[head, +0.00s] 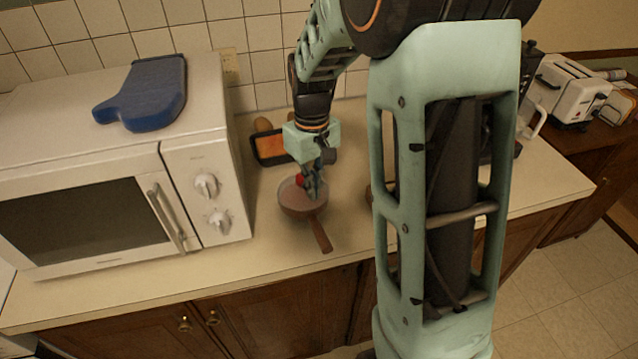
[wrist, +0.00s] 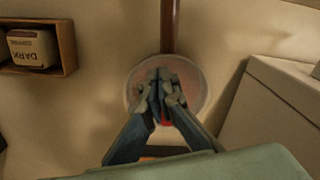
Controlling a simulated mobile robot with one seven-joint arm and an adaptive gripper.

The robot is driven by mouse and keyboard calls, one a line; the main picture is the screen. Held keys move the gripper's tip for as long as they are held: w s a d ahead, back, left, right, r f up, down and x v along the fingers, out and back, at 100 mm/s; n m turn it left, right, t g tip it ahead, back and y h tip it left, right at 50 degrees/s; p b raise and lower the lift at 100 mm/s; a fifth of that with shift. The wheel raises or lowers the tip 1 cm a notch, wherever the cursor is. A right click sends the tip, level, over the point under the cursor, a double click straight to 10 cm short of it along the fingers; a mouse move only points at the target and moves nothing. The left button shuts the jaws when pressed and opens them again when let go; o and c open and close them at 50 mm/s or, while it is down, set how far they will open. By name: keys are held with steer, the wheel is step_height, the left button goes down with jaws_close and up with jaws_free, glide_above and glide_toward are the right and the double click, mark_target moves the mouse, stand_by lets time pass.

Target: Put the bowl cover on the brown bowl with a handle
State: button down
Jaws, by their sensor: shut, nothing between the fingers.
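The brown bowl (head: 296,209) stands on the counter beside the microwave, its handle (head: 321,235) pointing to the front; the handle also shows at the top of the wrist view (wrist: 170,28). A pale, translucent round surface with a light rim, apparently the bowl cover (wrist: 190,78), lies over the bowl's opening. It looks roughly level; I cannot tell how exactly it is seated. A small red part (head: 300,180), perhaps its knob, shows beside my fingers. My gripper (head: 315,190) points down over the bowl, shut and empty. The fingers hide part of the cover.
A white microwave (head: 100,180) with a blue mitt-like item (head: 148,95) on top stands at left. A dark-edged orange item (head: 270,147) lies behind the bowl. A wooden box (wrist: 66,45) holds a packet. A toaster (head: 570,88) stands far right. Counter in front is clear.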

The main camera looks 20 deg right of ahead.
mark_target(303, 184)
steer(key=shift+w+a, duration=0.2)
steer(key=shift+w, duration=0.4)
steer(key=shift+w+a, duration=0.3)
steer(key=shift+w, duration=0.45)
steer(key=shift+s, duration=0.15)
